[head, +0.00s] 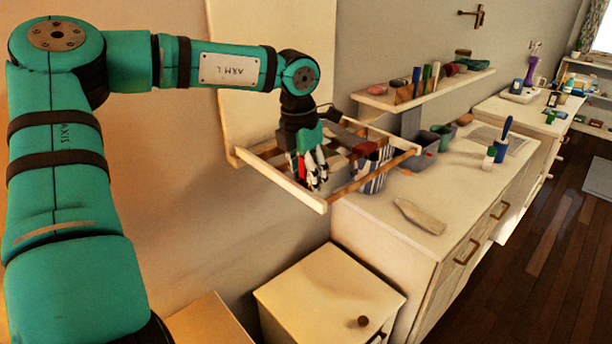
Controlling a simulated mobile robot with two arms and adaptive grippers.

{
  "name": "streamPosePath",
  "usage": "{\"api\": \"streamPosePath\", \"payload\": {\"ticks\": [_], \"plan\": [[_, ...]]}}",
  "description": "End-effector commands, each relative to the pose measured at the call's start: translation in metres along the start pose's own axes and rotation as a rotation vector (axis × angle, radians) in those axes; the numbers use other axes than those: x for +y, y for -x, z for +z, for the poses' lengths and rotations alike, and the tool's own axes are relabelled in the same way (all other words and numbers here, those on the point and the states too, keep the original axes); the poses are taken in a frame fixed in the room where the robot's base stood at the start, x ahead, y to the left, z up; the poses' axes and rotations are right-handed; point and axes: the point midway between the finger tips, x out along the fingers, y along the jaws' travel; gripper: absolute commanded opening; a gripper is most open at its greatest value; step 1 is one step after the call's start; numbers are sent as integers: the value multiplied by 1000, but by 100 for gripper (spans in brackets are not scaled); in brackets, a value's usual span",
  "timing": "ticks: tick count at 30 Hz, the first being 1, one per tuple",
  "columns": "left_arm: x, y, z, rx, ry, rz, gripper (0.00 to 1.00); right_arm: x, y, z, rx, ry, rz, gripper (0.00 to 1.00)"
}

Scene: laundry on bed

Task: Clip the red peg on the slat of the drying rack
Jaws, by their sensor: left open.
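The wooden drying rack (263,174) juts out from a pale board on the wall, with a front rail and slats. My left gripper (314,183) points down within the rack's frame, its fingers open. A narrow red piece, apparently the red peg (302,170), shows right at the left side of the fingers. I cannot tell whether it touches a finger or is clipped on a slat, as the fingers hide part of it. My right gripper is out of view.
A striped cloth (375,178) and a dark red item (366,148) are on the rack's right part. A counter (465,190) below holds a wooden board (420,217), grey bin (424,156) and brush. A wall shelf (440,90) is behind. A low cabinet (325,285) stands in front.

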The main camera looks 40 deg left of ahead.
Motion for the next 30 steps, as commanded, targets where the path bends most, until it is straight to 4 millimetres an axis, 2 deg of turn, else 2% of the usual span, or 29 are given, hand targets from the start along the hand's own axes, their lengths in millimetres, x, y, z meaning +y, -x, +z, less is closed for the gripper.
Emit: {"api": "streamPosePath", "payload": {"ticks": [8, 11, 21, 25, 30], "plan": [[0, 7, 1, -2, 1, 0, 44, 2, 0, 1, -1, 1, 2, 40], [0, 22, 1, -5, 1, 2, 44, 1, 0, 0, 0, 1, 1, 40], [0, 93, 1, -4, 1, 2, 44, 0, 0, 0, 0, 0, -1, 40], [1, 110, 0, -1, 1, 2, 44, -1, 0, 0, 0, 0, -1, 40], [0, 120, 0, -1, 0, 0, 44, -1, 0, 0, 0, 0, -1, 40]]}}
